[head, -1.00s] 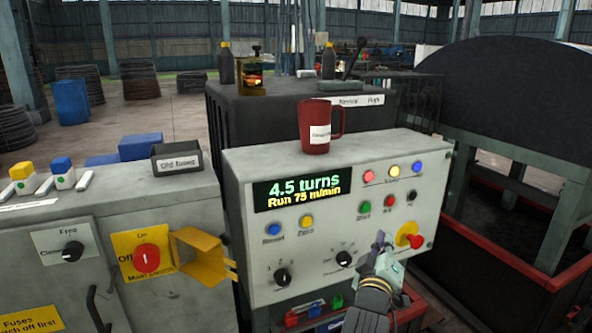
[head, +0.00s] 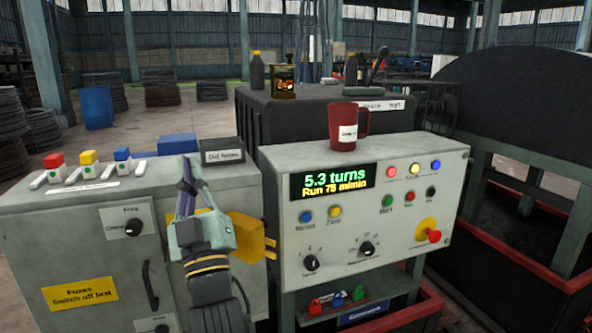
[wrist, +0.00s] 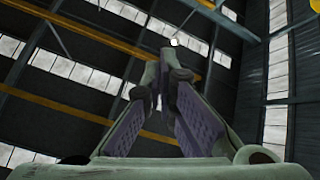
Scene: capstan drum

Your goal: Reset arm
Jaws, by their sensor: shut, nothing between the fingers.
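My gripper (head: 188,185) points upward in front of the grey cabinet (head: 70,235) on the left, with its fingers shut and empty. It hides most of the yellow main switch plate there and stands left of the yellow flap (head: 248,235). In the wrist view my gripper's fingers (wrist: 165,70) meet at their tips, against the hall roof. The control panel (head: 290,255) stands to the right of my gripper, apart from it. Its display (head: 333,182) reads "5.3 turns" and "Run 75 m/min". A red emergency button (head: 434,236) sits at its right side.
A red mug (head: 347,125) stands on the panel's top. A dark box labelled "Old fuses" (head: 222,151) and several coloured fuses (head: 88,158) sit on the cabinet top. A lever (head: 377,68) rises behind the panel. The large dark drum (head: 520,95) is at the right.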

